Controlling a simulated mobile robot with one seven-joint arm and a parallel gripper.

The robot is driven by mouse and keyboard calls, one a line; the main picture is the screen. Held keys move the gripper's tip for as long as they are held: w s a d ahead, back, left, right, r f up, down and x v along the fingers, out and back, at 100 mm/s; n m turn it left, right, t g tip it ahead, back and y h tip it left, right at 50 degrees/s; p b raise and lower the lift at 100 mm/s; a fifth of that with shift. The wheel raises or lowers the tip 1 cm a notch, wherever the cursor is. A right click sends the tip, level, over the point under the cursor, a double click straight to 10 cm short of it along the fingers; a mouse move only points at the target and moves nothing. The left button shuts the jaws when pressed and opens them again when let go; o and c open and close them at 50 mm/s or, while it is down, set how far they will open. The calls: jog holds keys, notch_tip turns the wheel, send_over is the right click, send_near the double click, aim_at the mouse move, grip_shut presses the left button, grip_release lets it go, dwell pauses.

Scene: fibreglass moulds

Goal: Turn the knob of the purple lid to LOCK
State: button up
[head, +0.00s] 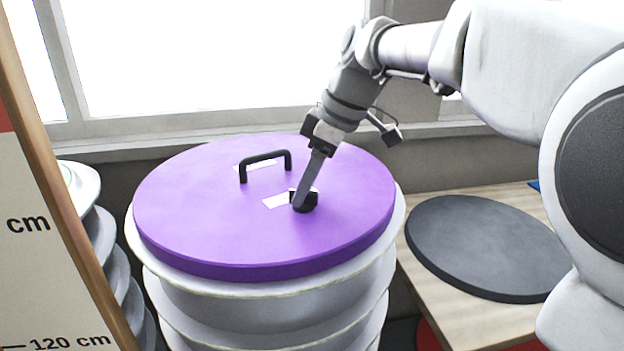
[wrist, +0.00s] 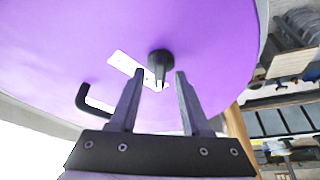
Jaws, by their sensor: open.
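The purple lid (head: 210,215) lies flat on a stack of white round moulds. A black knob (head: 306,203) sits on the lid, right of its middle, next to a white label (head: 276,201). In the wrist view the knob (wrist: 160,62) with its pointed grip lies just beyond and between the fingertips of my gripper (wrist: 160,74). The gripper is open, with a finger on each side of the knob's line and visible gaps. In the head view my gripper (head: 303,198) reaches down to the knob and partly hides it. The label's text is too small to read.
A black handle (head: 265,158) stands on the lid behind the knob. A dark round disc (head: 485,245) lies on a wooden table (head: 470,325) at the right. A height board (head: 40,235) and more stacked white moulds (head: 100,235) stand at the left. A window is behind.

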jog(key=p+v, duration=0.2)
jog(key=v, duration=1.5)
jog(key=shift+r, duration=0.2)
jog(key=s+d+f+m+t+h, duration=0.2)
jog(key=s+d+f+m, duration=0.4)
jog(key=s+f, duration=0.3)
jog(key=s+d+f+m+t+h, duration=0.2)
jog(key=s+d+f+m, duration=0.3)
jog(key=s+f+m, duration=0.4)
notch_tip(320, 180, down, 5)
jog(key=shift+s+d+r+m+t, duration=0.15)
jog(key=shift+s+d+m+t, duration=0.15)
jog(key=shift+d, duration=0.05)
